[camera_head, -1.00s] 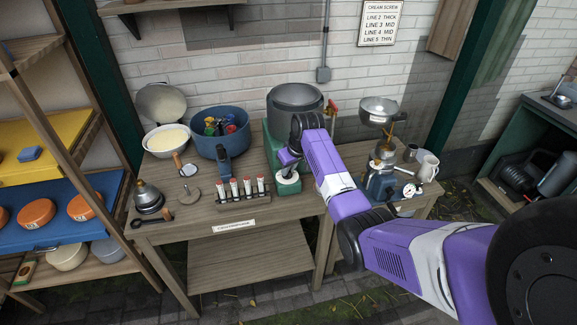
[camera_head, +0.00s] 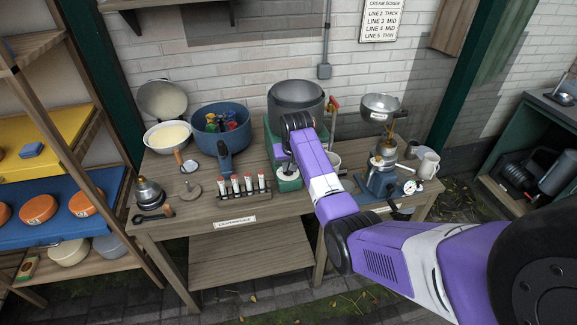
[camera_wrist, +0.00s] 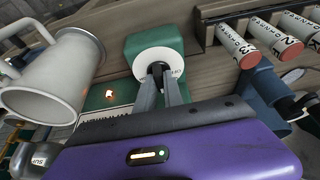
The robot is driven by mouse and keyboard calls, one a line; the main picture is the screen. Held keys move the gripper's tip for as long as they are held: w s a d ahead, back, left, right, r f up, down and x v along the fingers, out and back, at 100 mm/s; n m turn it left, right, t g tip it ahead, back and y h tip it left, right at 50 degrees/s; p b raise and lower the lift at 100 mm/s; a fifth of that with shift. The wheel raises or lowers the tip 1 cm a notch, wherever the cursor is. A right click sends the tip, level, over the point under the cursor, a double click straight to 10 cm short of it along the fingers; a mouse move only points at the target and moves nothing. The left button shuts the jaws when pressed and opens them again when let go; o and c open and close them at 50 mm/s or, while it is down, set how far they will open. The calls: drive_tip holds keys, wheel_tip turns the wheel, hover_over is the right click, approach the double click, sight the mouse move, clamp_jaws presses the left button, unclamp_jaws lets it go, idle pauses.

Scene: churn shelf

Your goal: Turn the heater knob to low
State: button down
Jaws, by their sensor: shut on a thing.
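The heater is a green box (camera_head: 290,185) under a large grey pot, with a round white dial (camera_head: 289,169) on its low front part. In the wrist view the white dial (camera_wrist: 146,60) carries printed marks, mostly too small to read, on the green housing (camera_wrist: 142,42). My gripper (camera_wrist: 160,74) has both fingers close together over the middle of the dial, shut on the small dark knob. The fingers hide most of the knob, so I cannot tell which mark it points to. An orange light (camera_wrist: 109,94) shows on the green surface beside it.
The grey pot (camera_head: 296,98) stands above the heater. A rack of red-capped tubes (camera_head: 243,188) is close on the left. A white cup (camera_head: 333,161) is close on the right, and a metal separator (camera_head: 382,172) stands further right. A blue tub (camera_head: 221,130) is behind left.

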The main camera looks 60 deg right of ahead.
drive_tip(key=c, duration=1.5)
unclamp_jaws()
drive_tip(key=shift+o, duration=0.2)
drive_tip(key=b+v, duration=0.1)
drive_tip(key=v, duration=0.6)
drive_tip(key=shift+r, duration=0.4)
drive_tip(key=shift+a+f, duration=0.1)
drive_tip(key=shift+a, duration=0.05)
